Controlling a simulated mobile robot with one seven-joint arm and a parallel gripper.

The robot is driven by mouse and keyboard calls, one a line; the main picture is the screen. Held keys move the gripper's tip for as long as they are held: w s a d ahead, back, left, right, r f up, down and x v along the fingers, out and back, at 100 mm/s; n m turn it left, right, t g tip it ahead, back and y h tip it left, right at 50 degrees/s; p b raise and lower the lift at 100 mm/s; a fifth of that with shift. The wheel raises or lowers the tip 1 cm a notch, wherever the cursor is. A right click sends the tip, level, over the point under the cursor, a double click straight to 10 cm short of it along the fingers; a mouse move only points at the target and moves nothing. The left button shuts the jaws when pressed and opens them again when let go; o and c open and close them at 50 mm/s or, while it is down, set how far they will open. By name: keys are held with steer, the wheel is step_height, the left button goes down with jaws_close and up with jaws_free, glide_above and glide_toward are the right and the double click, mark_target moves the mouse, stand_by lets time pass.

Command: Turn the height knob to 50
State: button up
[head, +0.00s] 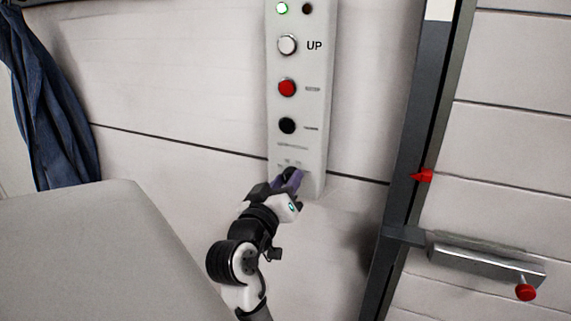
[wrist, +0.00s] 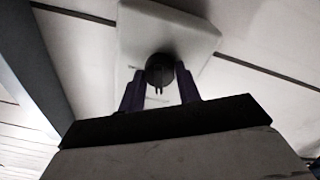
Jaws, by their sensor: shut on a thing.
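The height knob (wrist: 160,68) is a round dark knob at the lower end of the pale control panel (head: 298,142). In the wrist view my gripper (wrist: 160,86) has its two purple fingers on either side of the knob, shut on it. In the head view my gripper (head: 291,178) reaches the panel's bottom from below and hides most of the knob. The scale marks around the knob are too small and covered to read, so I cannot tell its setting.
Above the knob the panel carries a black button (head: 287,126), a red button (head: 287,88), a white UP button (head: 288,45) and a lit green lamp (head: 282,8). A dark rail with a red pointer (head: 422,176) stands at right. A grey padded surface (head: 95,255) fills the lower left.

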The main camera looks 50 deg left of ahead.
steer(key=shift+n, duration=0.6)
steer(key=o, duration=1)
steer(key=shift+c, duration=0.2)
steer(key=b+v, duration=0.3)
steer(key=v, duration=1.1)
steer(key=shift+w+r, duration=0.1)
steer(key=shift+w, duration=0.05)
